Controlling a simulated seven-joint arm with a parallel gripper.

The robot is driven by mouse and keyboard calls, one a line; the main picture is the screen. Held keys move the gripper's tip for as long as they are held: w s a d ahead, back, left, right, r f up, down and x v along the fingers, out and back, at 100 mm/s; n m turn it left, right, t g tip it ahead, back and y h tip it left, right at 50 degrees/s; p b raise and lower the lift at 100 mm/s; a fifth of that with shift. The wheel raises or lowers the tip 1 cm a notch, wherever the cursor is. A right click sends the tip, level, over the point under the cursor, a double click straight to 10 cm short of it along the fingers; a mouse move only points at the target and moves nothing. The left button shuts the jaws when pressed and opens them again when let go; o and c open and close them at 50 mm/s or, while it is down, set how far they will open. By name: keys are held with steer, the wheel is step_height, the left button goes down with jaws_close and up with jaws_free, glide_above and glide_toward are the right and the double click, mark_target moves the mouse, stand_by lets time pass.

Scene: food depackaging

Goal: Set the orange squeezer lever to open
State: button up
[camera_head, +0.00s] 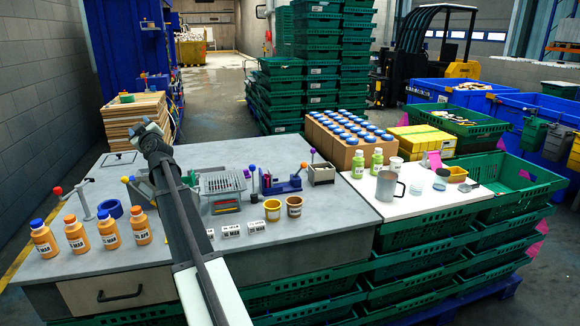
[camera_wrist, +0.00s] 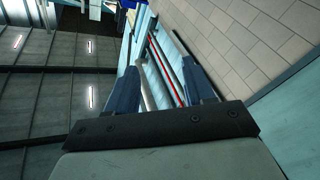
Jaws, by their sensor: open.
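Several small levers with coloured ball knobs stand on the grey worktop. An orange-red knob (camera_head: 303,166) tops a lever at the blue and purple press-like device (camera_head: 283,185), right of the middle. A red knob (camera_head: 58,191) is on a grey stand at the far left. I cannot tell for sure which one is the orange squeezer lever. My gripper (camera_head: 149,128) is at the far end of my arm, above the worktop's back edge, well left of the orange-red knob. In the wrist view its two fingers (camera_wrist: 160,78) are apart, with nothing held between them.
Several orange bottles (camera_head: 75,234) stand at the left front of the worktop (camera_head: 330,222). A metal rack (camera_head: 222,184) and two small cups (camera_head: 294,206) are near the middle. A white board (camera_head: 410,209) with a metal mug (camera_head: 386,186) lies to the right.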

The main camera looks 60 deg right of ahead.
steer(key=s+d+f+m+g, duration=0.15)
steer(key=s+d+f, duration=0.35)
steer(key=s+d, duration=0.65)
steer(key=m+h, duration=0.1)
steer(key=m, duration=0.5)
glide_toward(306, 167)
steer(key=shift+g, duration=0.45)
steer(key=x, duration=0.7)
steer(key=r+x, duration=0.1)
steer(key=x, duration=0.3)
steer(key=shift+w, duration=0.25)
jaws_close()
